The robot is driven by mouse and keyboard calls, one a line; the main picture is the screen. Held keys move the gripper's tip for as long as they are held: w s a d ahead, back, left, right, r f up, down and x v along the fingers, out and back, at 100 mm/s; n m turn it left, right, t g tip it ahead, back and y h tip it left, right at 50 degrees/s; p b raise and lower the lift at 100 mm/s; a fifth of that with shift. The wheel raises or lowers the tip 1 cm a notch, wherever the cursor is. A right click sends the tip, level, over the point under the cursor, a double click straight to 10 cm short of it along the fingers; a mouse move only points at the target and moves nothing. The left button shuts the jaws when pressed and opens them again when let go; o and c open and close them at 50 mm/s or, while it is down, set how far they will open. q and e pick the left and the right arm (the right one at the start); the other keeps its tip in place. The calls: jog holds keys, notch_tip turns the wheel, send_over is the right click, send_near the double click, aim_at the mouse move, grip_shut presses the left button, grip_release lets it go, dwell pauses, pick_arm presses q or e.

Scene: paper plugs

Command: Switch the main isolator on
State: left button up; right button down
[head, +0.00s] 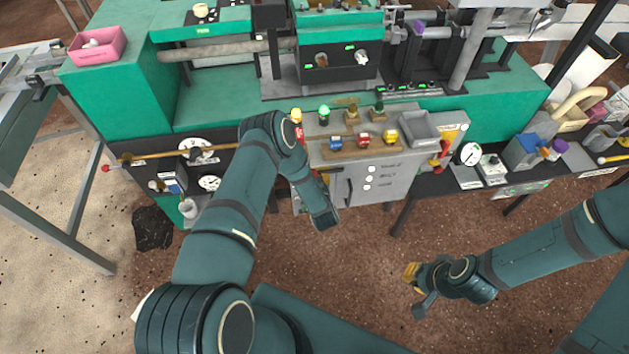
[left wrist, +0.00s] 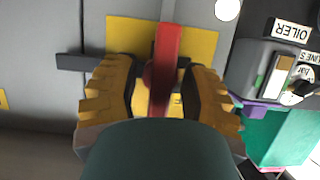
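The isolator's red handle (left wrist: 165,60) stands in front of a yellow plate (left wrist: 125,33) on a grey panel in the left wrist view. My left gripper (left wrist: 163,88) is open, with one yellow finger on each side of the handle. A gap shows between the handle and the left finger; the right finger is closer. In the head view my left arm covers the isolator and the left gripper's fingers. My right gripper (head: 415,284) is low over the brown floor, away from the cabinet, with no object seen in it; its finger opening is unclear.
A brass-coloured rod (head: 170,155) juts left. Floor before the cabinet is clear.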

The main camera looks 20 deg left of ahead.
pick_arm(q)
jog(key=shift+s+d+f, duration=0.1)
jog(key=shift+s, duration=0.05)
jog(key=shift+s+d, duration=0.15)
jog(key=shift+s, duration=0.05)
jog(key=v, duration=1.1)
jog(key=shift+r, duration=0.2)
jog(key=shift+d, duration=0.1)
jog(key=s+d+r+m+g+h, duration=0.2)
jog(key=s+d+r+g+h, duration=0.2)
jog(key=s, duration=0.3)
jog(key=s+d+r+m+g+h, duration=0.3)
jog(key=s+d+r+g+h, duration=0.1)
jog(key=s+d+g+h, duration=0.1)
jog(key=s+d+h, duration=0.1)
jog(key=s+h, duration=0.1)
jog(key=shift+s+d+r, duration=0.3)
jog(key=shift+s+r, duration=0.05)
